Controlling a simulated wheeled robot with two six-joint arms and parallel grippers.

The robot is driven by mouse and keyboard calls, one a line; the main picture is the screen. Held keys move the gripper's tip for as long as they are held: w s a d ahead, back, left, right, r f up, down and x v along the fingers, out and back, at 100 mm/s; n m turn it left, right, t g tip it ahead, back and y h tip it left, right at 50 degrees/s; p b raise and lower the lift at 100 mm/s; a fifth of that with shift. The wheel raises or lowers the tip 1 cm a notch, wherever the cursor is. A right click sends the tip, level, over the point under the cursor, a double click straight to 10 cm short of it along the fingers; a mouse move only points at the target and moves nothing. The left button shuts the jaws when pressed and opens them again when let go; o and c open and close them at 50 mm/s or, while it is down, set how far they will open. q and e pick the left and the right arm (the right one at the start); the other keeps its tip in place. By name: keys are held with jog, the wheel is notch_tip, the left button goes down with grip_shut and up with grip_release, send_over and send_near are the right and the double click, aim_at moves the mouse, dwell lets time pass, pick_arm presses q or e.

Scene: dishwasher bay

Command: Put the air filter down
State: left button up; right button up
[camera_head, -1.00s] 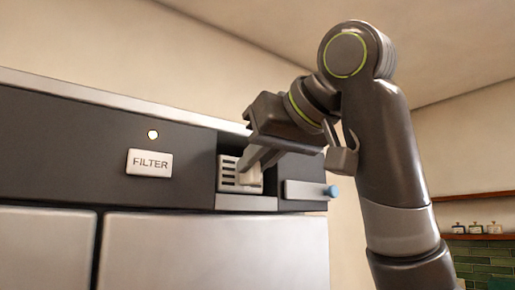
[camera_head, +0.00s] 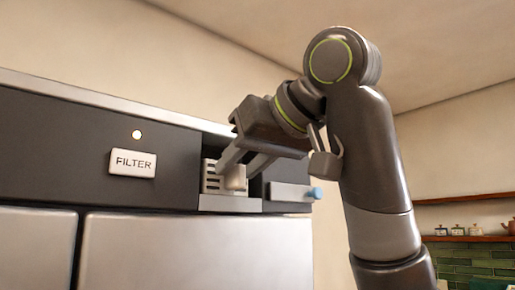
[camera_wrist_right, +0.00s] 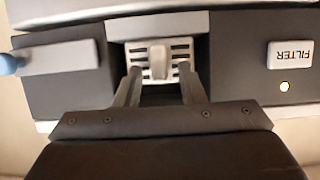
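The air filter (camera_head: 213,182) is a pale slatted piece with a stubby grip tab. It sits in a recess in the dark upper panel, right of the FILTER label. My right gripper (camera_head: 241,173) is in front of it with its fingers spread. In the right wrist view the air filter (camera_wrist_right: 158,60) shows between and just beyond the fingertips of my right gripper (camera_wrist_right: 160,80). There is a visible gap on each side of the tab. Part of the filter is hidden by a finger in the head view. My left gripper is not in view.
A grey bar with a blue end (camera_head: 291,193) sticks out right of the recess, close under my right gripper. The FILTER label (camera_head: 132,163) and a small lit lamp (camera_head: 137,134) are on the panel. A shelf with small jars (camera_head: 457,230) is at the far right.

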jog(key=b+v, duration=1)
jog(key=v, duration=0.2)
jog(key=shift+r, duration=0.15)
dwell(0.6)
